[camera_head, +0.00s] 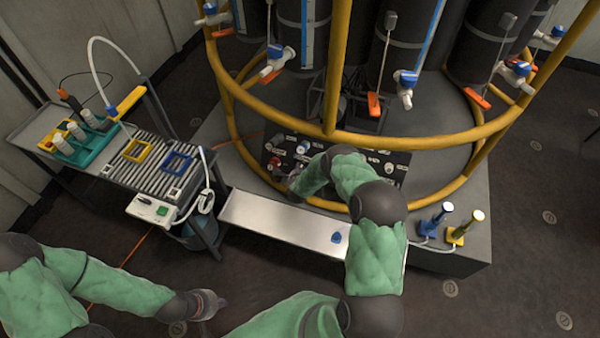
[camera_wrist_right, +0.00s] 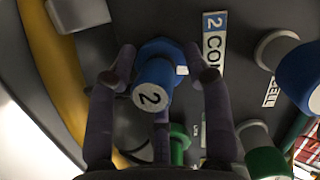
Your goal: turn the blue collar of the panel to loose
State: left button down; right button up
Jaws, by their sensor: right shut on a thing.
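In the right wrist view, a blue collar (camera_wrist_right: 158,47) with a blue knob stands on the dark panel. The knob's pale end face is marked 2, and a small white mark shows on the collar's right side. My right gripper (camera_wrist_right: 160,60) is shut on the blue collar, with a finger on either side. A third finger shows below it. In the head view my right arm reaches over the dark panel (camera_head: 392,160) and hides part of it; that gripper is mostly hidden. My left gripper (camera_head: 212,304) hangs over the floor at the lower left, away from the panel; its fingers are unclear.
A yellow rail (camera_head: 440,142) curves around the dark tanks and passes above the panel. Another blue knob (camera_wrist_right: 303,78) and a green knob (camera_wrist_right: 268,163) stand to the right in the wrist view. A cart (camera_head: 165,165) stands left; a pale tray (camera_head: 280,222) lies before the panel.

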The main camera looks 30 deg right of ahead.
jog(key=shift+w+a+r+n, duration=0.1)
jog(key=shift+w+r+n, duration=0.15)
jog(key=shift+n, duration=0.3)
jog(key=shift+w+r+n, duration=0.15)
jog(key=shift+w+n, duration=0.05)
jog(key=shift+n, duration=0.35)
jog(key=shift+a+f, duration=0.1)
jog(key=shift+f, duration=0.05)
jog(key=o, duration=0.9)
jog(key=shift+o, duration=1.1)
jog(key=shift+a+f, duration=0.1)
jog(key=shift+f, duration=0.05)
jog(key=shift+s, duration=0.15)
jog(key=shift+s, duration=0.1)
jog(key=shift+s+a+r, duration=0.1)
jog(key=shift+s+r, duration=0.1)
jog(key=shift+r, duration=0.05)
jog(key=v, duration=1.1)
jog(key=shift+w+r, duration=0.15)
jog(key=shift+r, duration=0.05)
